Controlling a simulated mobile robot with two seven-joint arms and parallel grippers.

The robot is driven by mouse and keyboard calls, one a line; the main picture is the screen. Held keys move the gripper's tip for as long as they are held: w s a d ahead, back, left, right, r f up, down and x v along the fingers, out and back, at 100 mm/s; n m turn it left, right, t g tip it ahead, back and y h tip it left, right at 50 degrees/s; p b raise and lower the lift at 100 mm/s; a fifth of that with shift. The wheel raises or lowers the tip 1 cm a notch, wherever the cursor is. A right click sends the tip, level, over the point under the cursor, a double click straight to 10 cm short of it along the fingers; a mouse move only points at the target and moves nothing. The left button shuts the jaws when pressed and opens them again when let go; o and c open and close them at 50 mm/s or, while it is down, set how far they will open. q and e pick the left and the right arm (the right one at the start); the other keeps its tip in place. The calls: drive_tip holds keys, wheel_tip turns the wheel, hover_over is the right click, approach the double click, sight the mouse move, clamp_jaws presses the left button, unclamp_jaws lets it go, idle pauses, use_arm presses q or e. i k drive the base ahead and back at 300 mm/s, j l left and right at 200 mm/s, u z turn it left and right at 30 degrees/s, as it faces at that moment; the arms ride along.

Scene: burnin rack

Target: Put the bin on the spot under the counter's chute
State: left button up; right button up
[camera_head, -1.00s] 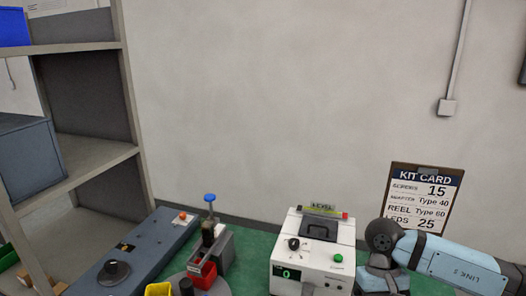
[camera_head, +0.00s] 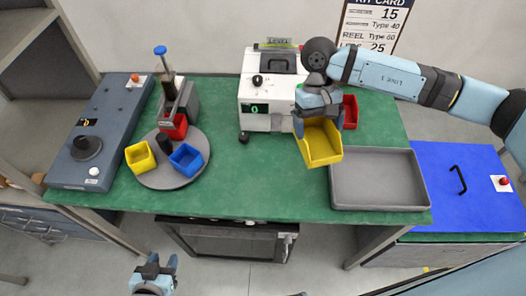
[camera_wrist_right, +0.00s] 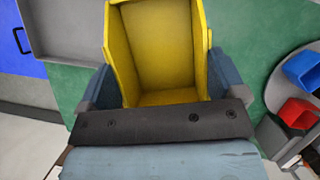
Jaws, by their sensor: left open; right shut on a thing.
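A yellow bin (camera_head: 320,145) hangs tilted, open side showing, at the front right of the white counter (camera_head: 262,92). My right gripper (camera_head: 316,112) is shut on it; in the right wrist view the yellow bin (camera_wrist_right: 160,45) sits between the two fingers. Whether its base touches the table, I cannot tell. The counter has a dark display with a green 0. Its chute and the spot under it are not clearly visible. My left gripper (camera_head: 157,266) is open and empty, in front of the green table (camera_head: 250,190).
A red bin (camera_head: 349,112) stands behind my right gripper. A grey tray (camera_head: 378,206) lies at the table's right front. A round turntable (camera_head: 165,180) carries another yellow bin, a blue bin and a red bin. The table's middle front is clear.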

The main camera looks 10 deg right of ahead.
sight(275, 151)
drive_tip(key=j, duration=0.95)
drive_tip(key=z, duration=0.4)
drive_tip(key=j+z, duration=0.15)
drive_tip(key=z, duration=0.25)
drive_tip(key=j+z, duration=0.1)
drive_tip(key=z, duration=0.3)
